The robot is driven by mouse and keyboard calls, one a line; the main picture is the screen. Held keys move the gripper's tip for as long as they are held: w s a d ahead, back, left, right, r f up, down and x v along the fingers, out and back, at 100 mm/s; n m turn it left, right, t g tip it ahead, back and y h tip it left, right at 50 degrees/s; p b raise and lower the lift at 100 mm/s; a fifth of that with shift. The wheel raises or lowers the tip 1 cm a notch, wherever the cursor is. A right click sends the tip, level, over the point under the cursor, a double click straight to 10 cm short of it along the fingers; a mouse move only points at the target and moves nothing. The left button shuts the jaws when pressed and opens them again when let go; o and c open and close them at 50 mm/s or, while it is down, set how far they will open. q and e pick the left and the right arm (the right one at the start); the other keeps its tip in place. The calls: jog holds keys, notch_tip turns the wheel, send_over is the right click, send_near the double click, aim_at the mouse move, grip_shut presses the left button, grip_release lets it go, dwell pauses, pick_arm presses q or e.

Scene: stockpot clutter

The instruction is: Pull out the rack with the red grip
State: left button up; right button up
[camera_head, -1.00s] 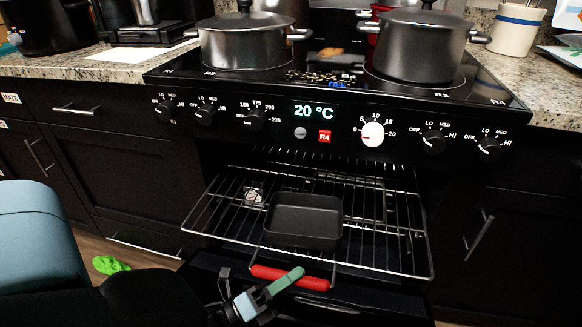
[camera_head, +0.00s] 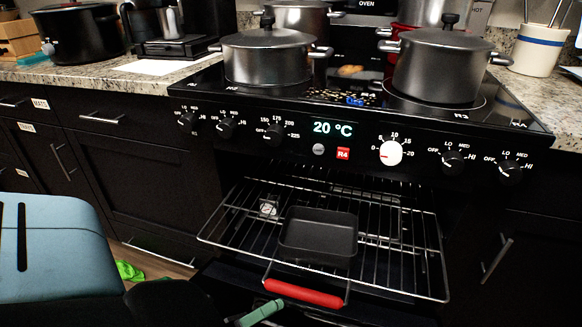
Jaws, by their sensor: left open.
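The wire rack (camera_head: 412,284) sticks out of the open oven at the centre of the head view. Its red grip (camera_head: 304,293) is at the front edge, on a wire bracket, and is fully visible. A black rectangular pan (camera_head: 318,236) sits on the rack. My left gripper (camera_head: 262,312) shows only its green fingers at the bottom edge, just below and left of the red grip. It is open and apart from the grip. My right gripper is not in view.
The black oven door is folded down below the rack. Lidded pots (camera_head: 268,58) stand on the cooktop above. Dark cabinets (camera_head: 140,180) flank the oven. A green object (camera_head: 129,271) lies on the floor at left.

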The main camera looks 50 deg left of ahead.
pick_arm(q)
jog(key=s+a, duration=0.2)
jog(key=s, duration=0.4)
jog(key=shift+s+a, duration=0.2)
jog(key=shift+s, duration=0.2)
